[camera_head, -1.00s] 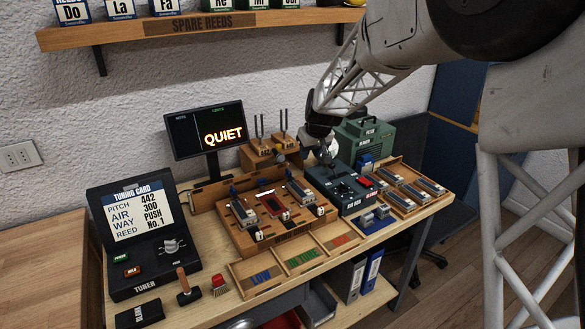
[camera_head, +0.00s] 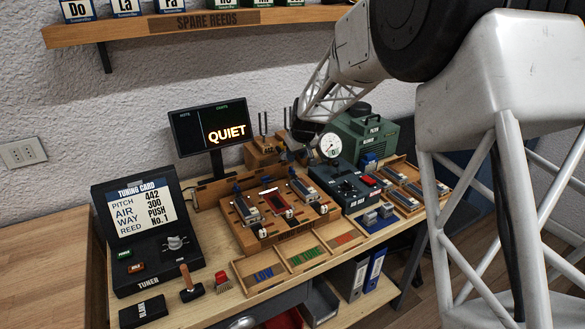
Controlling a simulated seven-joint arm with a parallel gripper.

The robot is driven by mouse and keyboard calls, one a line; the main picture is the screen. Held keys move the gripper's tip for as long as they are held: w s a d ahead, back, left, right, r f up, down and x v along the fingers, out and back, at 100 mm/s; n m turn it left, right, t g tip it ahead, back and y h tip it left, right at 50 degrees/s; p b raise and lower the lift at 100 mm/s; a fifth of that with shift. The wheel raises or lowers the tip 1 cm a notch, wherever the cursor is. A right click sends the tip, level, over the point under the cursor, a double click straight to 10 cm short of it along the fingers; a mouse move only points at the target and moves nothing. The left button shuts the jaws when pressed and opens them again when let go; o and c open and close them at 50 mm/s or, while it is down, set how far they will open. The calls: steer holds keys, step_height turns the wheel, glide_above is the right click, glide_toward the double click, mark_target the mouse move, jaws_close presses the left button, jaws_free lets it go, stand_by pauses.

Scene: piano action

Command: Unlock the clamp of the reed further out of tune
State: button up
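The wooden reed bench (camera_head: 288,232) stands in the middle of the worktable. It carries one reed plate at its left (camera_head: 244,209) and another at its right (camera_head: 303,188), with a red-framed slot (camera_head: 271,201) between them. Blue clamp parts (camera_head: 237,189) show behind the plates; whether each is locked is too small to tell. My gripper (camera_head: 291,150) is above the back right of the bench, in front of the wooden block with metal forks. Its fingers are small and dark, and their opening cannot be made out.
A display reading QUIET (camera_head: 210,128) stands behind the bench. The tuner (camera_head: 145,240) with its tuning card is at left. The air box with a round gauge (camera_head: 330,145) and a green blower (camera_head: 368,140) are at right. Sorting trays (camera_head: 296,262) lie in front.

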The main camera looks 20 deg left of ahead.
mark_target(292, 168)
steer(key=shift+x, duration=3.6)
steer(key=shift+c, duration=0.3)
steer(key=c, duration=0.6)
